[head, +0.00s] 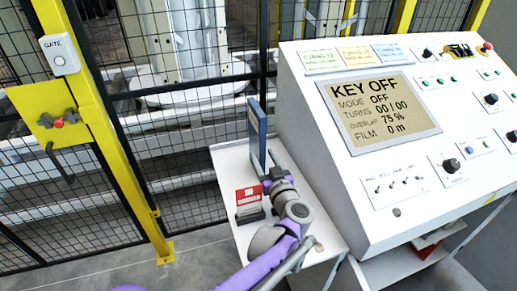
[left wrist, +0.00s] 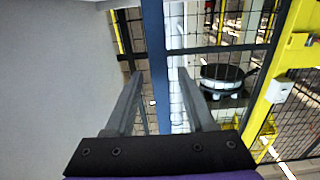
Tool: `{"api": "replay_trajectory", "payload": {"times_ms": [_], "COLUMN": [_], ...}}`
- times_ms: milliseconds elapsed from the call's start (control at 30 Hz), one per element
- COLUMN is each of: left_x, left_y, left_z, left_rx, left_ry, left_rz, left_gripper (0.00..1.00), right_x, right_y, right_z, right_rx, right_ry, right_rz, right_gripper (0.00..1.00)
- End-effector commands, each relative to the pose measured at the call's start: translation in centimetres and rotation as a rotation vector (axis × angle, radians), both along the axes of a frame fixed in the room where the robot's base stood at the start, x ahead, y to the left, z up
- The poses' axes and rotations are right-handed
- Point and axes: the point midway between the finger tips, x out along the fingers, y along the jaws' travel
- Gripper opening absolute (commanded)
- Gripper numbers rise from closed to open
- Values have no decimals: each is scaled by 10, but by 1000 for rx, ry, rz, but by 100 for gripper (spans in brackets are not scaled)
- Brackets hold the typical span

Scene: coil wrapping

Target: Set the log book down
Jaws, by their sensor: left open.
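The log book looks like the thin blue upright book (head: 257,132), standing on edge on the small white side table (head: 228,165) left of the console. My left gripper (head: 268,180) is low at the book's near edge; its fingertips are hard to make out in the head view. In the left wrist view the open fingers (left wrist: 160,74) lie on either side of the blue book (left wrist: 154,40), with a narrow gap on each side. The book's lower end is partly hidden by my gripper. My right gripper is not in view.
A red and white card (head: 249,197) in a dark holder stands on the side table, close left of my left arm. The sloped control console (head: 350,190) rises close on the right, its display reading KEY OFF. A mesh fence with a yellow gate post (head: 105,130) stands behind and left.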

Motion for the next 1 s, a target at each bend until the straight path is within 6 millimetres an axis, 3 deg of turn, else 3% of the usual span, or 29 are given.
{"api": "replay_trajectory", "payload": {"times_ms": [100, 333, 1000], "left_x": [-25, -51, -55], "left_y": [-9, -17, -18], "left_z": [0, 0, 0], "left_rx": [0, 1, 1], "left_ry": [0, 0, 0], "left_rz": [-4, -1, 0], "left_gripper": [55, 55, 55], "right_x": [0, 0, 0], "right_y": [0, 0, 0], "right_z": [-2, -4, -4], "right_rx": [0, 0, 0], "right_ry": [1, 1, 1], "right_rz": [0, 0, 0], "right_gripper": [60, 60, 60]}}
